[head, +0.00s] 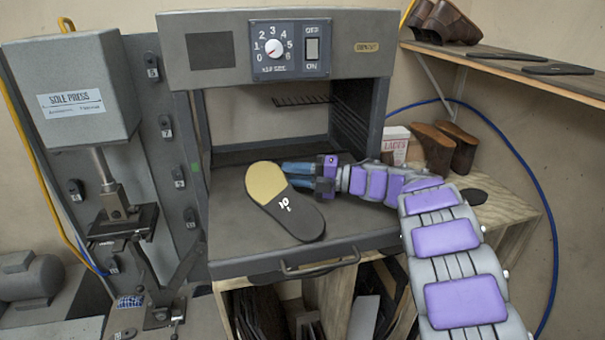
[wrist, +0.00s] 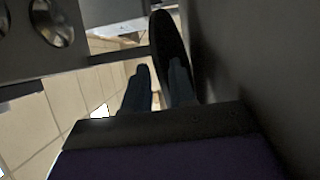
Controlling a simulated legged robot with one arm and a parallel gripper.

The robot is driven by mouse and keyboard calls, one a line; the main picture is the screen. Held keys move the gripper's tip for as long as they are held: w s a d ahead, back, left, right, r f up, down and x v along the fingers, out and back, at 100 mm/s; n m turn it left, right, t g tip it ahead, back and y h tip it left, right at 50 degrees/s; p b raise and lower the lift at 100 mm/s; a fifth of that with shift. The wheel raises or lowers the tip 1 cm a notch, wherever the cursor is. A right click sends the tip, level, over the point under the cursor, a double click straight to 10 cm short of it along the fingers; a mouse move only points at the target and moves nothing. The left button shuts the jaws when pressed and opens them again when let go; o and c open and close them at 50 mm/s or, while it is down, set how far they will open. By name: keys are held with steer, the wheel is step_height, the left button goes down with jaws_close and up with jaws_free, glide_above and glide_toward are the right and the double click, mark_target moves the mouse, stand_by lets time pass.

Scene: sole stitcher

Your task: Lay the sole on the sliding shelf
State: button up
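The sole (head: 285,202) is dark with a yellow heel end and white marks. In the head view it appears to lie flat on the grey sliding shelf (head: 350,232), which sticks out of the machine with a handle at its front. My gripper (head: 286,174) comes in from the right, low over the shelf, with its blue fingers parted beside the sole's upper right edge. In the wrist view the sole (wrist: 166,38) shows nearly edge-on by the right finger of my gripper (wrist: 158,75), with a gap to the left finger. I cannot tell whether that finger touches it.
The machine's control panel (head: 287,50) with dial and switch is above the open chamber. A sole press (head: 70,95) stands at the left. At the right are brown shoes (head: 445,147), a box (head: 396,143) and a wall shelf (head: 540,72). Bare shelf surface surrounds the sole.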

steer(key=shift+o, duration=0.9)
steer(key=shift+s+d+f, duration=0.15)
steer(key=shift+s+f, duration=0.1)
steer(key=shift+f, duration=0.5)
steer(key=shift+w, duration=0.1)
steer(key=shift+w+d+r+p, duration=0.15)
steer(key=shift+w+r+p, duration=0.1)
steer(key=shift+r+p, duration=0.55)
steer(key=shift+w+d+f+b, duration=0.15)
steer(key=shift+d+f+b, duration=0.1)
steer(key=shift+d, duration=0.35)
steer(key=shift+w+d+f+b, duration=0.1)
steer(key=shift+d+f+b, duration=0.15)
steer(key=shift+d, duration=0.3)
steer(key=d, duration=0.3)
steer(key=s+d, duration=0.1)
steer(key=d, duration=0.3)
steer(key=d+b, duration=0.1)
steer(key=d, duration=0.2)
steer(key=shift+s+d+r, duration=0.3)
steer(key=shift+d+r, duration=0.05)
steer(key=shift+a+r, duration=0.15)
steer(key=shift+a, duration=0.2)
